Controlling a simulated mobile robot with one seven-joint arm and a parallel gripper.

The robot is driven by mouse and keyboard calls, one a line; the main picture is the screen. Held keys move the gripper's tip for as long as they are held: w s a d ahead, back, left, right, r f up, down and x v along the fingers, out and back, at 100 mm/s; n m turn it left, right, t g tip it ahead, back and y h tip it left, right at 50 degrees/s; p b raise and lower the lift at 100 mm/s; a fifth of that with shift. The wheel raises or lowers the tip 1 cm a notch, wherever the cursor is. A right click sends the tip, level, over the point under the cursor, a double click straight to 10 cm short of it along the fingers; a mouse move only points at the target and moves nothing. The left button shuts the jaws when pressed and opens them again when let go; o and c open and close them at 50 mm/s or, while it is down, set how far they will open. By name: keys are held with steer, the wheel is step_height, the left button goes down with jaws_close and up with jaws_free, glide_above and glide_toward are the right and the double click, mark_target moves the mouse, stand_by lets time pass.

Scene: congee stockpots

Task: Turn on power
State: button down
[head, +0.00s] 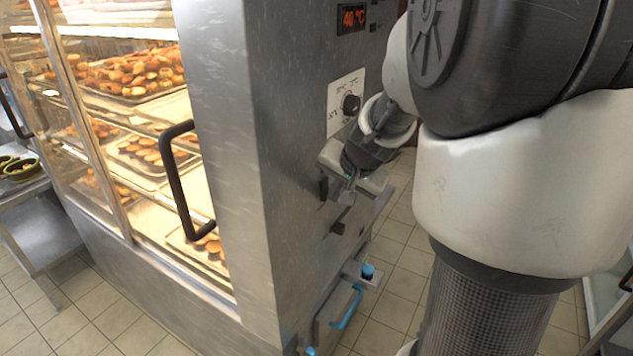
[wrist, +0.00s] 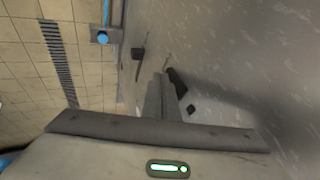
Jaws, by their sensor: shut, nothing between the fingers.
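The metal side panel (head: 285,120) of the lit display cabinet carries the controls. A small dark switch-like part (head: 323,187) sits on it at the fingertips; it also shows in the wrist view (wrist: 177,80), just right of the fingers. My gripper (head: 346,196) is shut and empty, close to the panel; its fingers also show in the wrist view (wrist: 158,92). Whether they touch the dark part I cannot tell. Another dark knob (head: 337,228) sits lower on the panel. The red display (head: 353,17) reads 40 °C.
A black door handle (head: 176,180) sticks out from the glass front, with trays of baked goods behind it. A blue handle (head: 347,306) and blue knob (head: 368,271) are low on the panel. The tiled floor (head: 400,265) beside the cabinet is clear.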

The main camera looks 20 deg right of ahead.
steer(key=shift+w+a+f, duration=0.1)
steer(key=shift+w+a, duration=0.1)
steer(key=shift+w, duration=0.05)
